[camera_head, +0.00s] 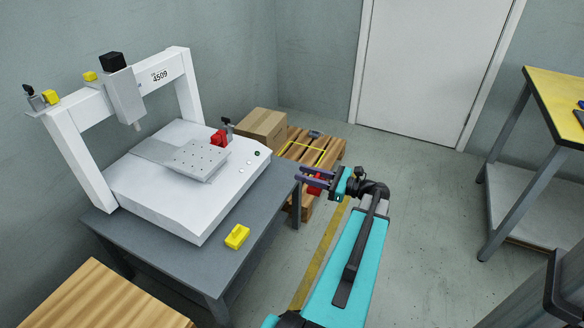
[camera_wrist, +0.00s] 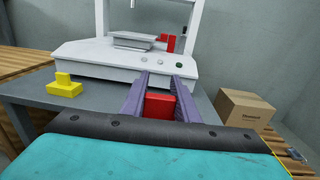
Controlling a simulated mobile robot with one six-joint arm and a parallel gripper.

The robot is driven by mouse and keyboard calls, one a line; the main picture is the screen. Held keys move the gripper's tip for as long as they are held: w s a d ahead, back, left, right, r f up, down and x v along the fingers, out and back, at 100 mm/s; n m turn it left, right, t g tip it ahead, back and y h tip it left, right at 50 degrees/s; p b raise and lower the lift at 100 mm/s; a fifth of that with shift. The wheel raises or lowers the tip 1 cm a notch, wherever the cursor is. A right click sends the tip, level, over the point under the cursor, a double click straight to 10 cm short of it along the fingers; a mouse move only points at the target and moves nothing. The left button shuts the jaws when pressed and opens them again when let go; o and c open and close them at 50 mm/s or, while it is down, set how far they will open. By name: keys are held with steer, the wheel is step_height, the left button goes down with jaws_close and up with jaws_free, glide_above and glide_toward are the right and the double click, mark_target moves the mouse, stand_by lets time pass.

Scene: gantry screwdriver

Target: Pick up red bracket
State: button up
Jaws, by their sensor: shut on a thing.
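A red bracket (camera_wrist: 160,106) is between the two purple-grey fingers of my gripper (camera_wrist: 160,92) in the wrist view. The gripper is shut on it. In the head view my gripper (camera_head: 312,180) is to the right of the grey table, with the red bracket (camera_head: 315,187) showing as a small red patch between the fingers. Another red piece (camera_head: 219,138) stands on the white gantry machine near its back right corner.
The white gantry machine (camera_head: 185,215) stands on a grey table (camera_head: 225,260). A yellow bracket (camera_head: 237,236) lies near the table's front edge. A cardboard box (camera_head: 262,128) and a wooden pallet (camera_head: 330,148) are behind. A yellow-topped bench (camera_head: 555,95) stands right. The floor between is open.

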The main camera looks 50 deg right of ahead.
mark_target(319, 178)
steer(key=shift+p+v, duration=0.35)
steer(key=shift+v, duration=1.65)
steer(key=shift+a, duration=0.15)
